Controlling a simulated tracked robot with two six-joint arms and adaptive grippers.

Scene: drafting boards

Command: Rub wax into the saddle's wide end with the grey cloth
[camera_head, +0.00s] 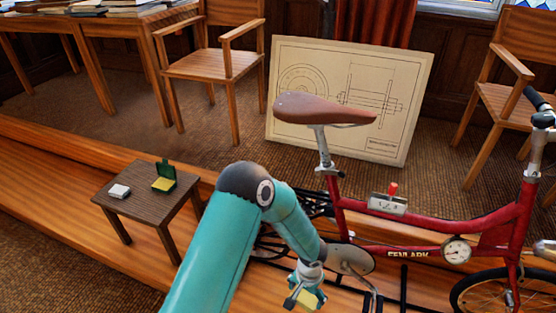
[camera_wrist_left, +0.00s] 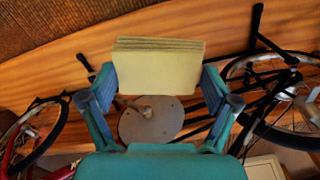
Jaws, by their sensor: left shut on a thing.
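The bicycle's brown saddle (camera_head: 325,108) sits on its post, its wide end to the left and clear of my gripper. A small pale grey folded piece, seemingly the grey cloth (camera_head: 119,191), lies on the low dark table (camera_head: 146,206). Beside it stands an open green tin (camera_head: 164,178) with yellow in it, likely the wax. My left gripper (camera_head: 306,293) is low in front of the bicycle, below the saddle. It is shut on a pale yellow layered block (camera_wrist_left: 158,68), which looks like a folded cloth, not grey. My right gripper is not in view.
The red bicycle (camera_head: 430,230) stands at the right, with a grey box with a red knob (camera_head: 388,203) on its frame. A drawing board (camera_head: 405,130) stands behind the saddle. Wooden chairs (camera_head: 215,65) are farther back. The space above the saddle is clear.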

